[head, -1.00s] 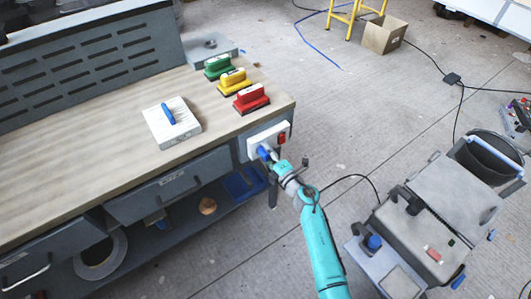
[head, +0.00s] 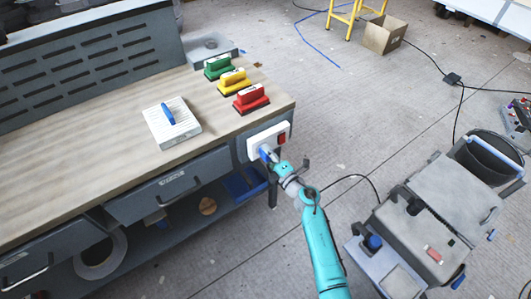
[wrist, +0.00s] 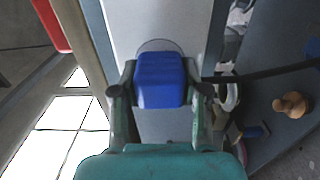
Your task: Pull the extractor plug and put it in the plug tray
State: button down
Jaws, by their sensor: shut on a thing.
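The blue extractor plug (wrist: 160,80) sits against a round grey socket in the white panel (wrist: 180,22). In the head view the plug (head: 265,152) is at the white socket box (head: 262,139) on the bench's end face. My gripper (wrist: 161,92) is shut on the plug, one finger on each side. It also shows in the head view (head: 270,157), close to the box. I cannot tell whether the plug is fully seated. I cannot tell for certain which container is the plug tray; a grey tray (head: 212,46) stands at the bench's far end.
Green (head: 219,67), yellow (head: 234,80) and red (head: 251,98) handled blocks line the bench's right edge. A white block with a blue handle (head: 173,125) lies on the bench top. A grey machine (head: 425,225) stands at right, with a black cable on the floor.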

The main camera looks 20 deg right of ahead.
jog(key=shift+v, duration=2.8)
